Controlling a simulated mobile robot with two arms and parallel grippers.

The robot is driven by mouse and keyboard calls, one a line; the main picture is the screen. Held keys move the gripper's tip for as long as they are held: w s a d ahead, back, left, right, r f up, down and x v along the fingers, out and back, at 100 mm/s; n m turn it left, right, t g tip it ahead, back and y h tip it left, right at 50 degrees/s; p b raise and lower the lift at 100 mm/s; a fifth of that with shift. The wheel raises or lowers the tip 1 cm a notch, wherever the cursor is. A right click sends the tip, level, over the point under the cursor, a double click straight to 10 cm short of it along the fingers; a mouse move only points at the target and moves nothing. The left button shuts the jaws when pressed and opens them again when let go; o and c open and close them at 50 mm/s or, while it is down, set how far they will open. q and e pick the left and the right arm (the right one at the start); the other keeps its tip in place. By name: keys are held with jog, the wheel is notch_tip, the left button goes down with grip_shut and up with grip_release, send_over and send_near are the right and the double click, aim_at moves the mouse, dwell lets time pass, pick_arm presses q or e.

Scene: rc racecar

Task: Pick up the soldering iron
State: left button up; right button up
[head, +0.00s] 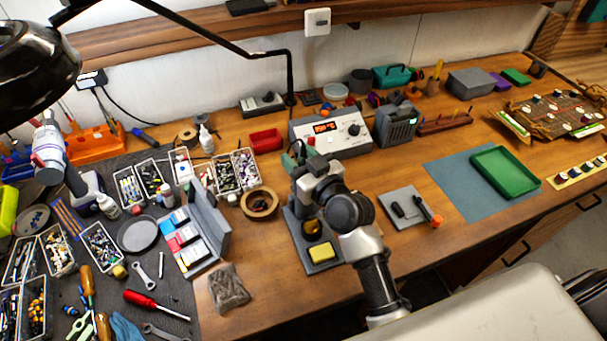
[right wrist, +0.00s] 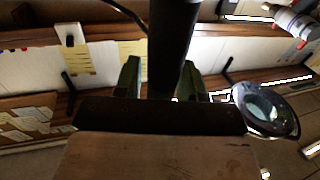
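My right gripper (head: 304,158) is above the workbench, in front of the grey soldering station (head: 346,142) with its lit red display. A dark stand with a yellow sponge (head: 324,253) lies below and partly behind my right arm. In the right wrist view, the two green fingers of the gripper (right wrist: 159,78) stand apart. A thick dark bar (right wrist: 174,35) runs between or in front of them. It may be the soldering iron, but I cannot tell, nor whether the fingers touch it. No soldering iron shows clearly in the head view. My left gripper is not seen.
A green tray (head: 505,171) rests on a blue mat (head: 450,178) at right. A grey pad (head: 410,207) holds small tools. A magnifier lamp (head: 35,65) hangs at upper left.

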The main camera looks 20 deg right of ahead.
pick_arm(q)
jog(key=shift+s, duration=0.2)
pick_arm(e)
jog(key=c, duration=0.6)
jog(key=shift+c, duration=0.2)
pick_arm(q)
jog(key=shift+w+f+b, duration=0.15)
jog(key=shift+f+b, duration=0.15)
pick_arm(e)
notch_tip(320, 180, up, 18)
